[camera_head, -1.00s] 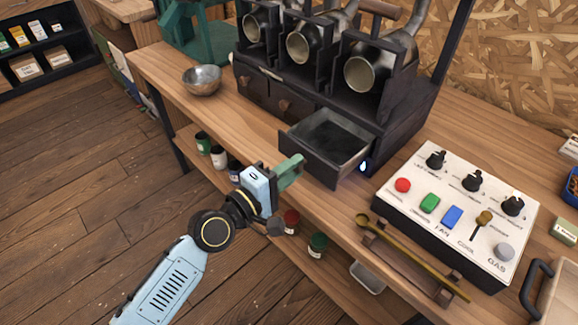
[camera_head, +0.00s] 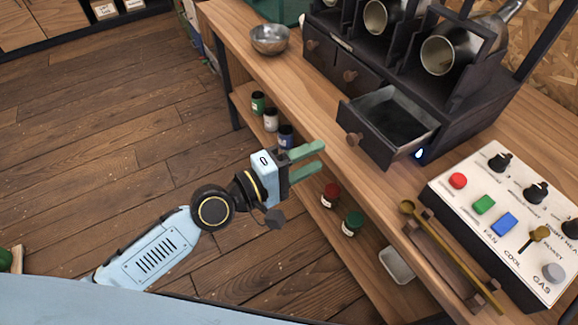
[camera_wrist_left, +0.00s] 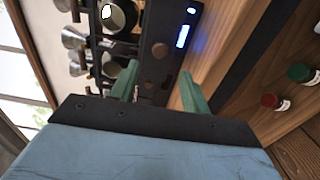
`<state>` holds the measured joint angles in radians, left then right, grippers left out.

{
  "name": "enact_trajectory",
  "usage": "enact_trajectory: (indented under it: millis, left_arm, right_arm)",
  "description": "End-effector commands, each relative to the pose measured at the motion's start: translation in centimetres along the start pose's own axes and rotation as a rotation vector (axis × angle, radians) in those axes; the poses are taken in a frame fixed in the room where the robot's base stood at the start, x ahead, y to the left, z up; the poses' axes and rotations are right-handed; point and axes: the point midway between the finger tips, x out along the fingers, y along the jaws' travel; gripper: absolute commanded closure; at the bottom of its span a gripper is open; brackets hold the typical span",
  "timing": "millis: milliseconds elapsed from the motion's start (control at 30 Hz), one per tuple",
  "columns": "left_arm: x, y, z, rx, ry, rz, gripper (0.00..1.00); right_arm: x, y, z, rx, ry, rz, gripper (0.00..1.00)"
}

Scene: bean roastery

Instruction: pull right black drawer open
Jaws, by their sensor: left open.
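The right black drawer (camera_head: 378,143) is pulled out from the black roaster (camera_head: 452,100), and its empty metal inside shows in the head view. Its round brown knob (camera_head: 353,139) is on the front. My left gripper (camera_head: 316,158) is open, with two green fingers apart and nothing between them. It is to the left of the drawer front and clear of the knob. In the left wrist view the green fingers (camera_wrist_left: 158,88) point toward the dark roaster front, with a round knob (camera_wrist_left: 160,50) beyond them. My right gripper is not in view.
A control panel (camera_head: 500,215) with buttons and knobs stands right on the wooden bench (camera_head: 330,110). A brass scoop (camera_head: 450,255) lies on a wooden rest near the bench edge. A metal bowl (camera_head: 270,40) stands at the left. Small jars (camera_head: 330,195) are on the lower shelf.

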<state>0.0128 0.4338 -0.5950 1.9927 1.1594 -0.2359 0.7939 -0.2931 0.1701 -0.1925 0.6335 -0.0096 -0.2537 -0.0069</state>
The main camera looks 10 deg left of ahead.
Motion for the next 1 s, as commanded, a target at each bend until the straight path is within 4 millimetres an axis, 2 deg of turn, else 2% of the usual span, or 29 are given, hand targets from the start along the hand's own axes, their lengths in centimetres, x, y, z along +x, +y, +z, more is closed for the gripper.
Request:
enact_trajectory:
  millis: [67, 300, 467, 1000]
  left_arm:
    - [-1.7, -0.3, 0.0, 0.002, -0.001, -0.005, 0.53]
    - [-4.4, -0.1, 0.0, 0.002, 0.000, -0.001, 0.53]
    - [-4.9, -0.1, 0.0, 0.001, 0.000, 0.000, 0.53]
    - [-4.9, -0.3, -0.2, 0.007, 0.006, -0.006, 0.53]
  right_arm:
    - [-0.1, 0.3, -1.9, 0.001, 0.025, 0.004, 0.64]
    - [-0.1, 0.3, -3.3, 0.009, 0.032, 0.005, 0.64]
    - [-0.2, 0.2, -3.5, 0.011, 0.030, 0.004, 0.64]
    - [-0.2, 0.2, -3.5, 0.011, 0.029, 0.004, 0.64]
